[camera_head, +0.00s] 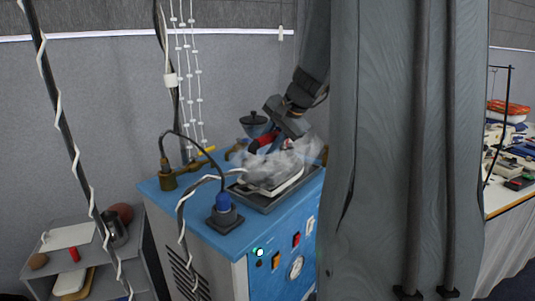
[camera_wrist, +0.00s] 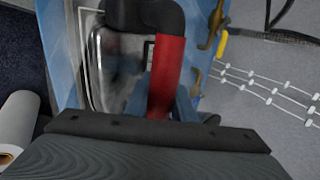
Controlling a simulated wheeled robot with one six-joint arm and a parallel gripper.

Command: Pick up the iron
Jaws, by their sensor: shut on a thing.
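The iron (camera_head: 279,183) is on or just above a dark tray (camera_head: 262,201) on top of a blue steam machine. White steam partly hides the iron, so I cannot tell whether it touches the tray. My gripper (camera_head: 268,143) reaches down to it from the upper right and is shut on its red handle. In the wrist view, the red handle (camera_wrist: 168,72) lies between the fingers of my gripper (camera_wrist: 161,108). The shiny metal body of the iron (camera_wrist: 118,70) shows to the left of the handle.
A hanging black cable wrapped in white (camera_head: 68,120) is at left. A grey shelf (camera_head: 62,262) holds small items. A cluttered table (camera_head: 512,190) is at far right.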

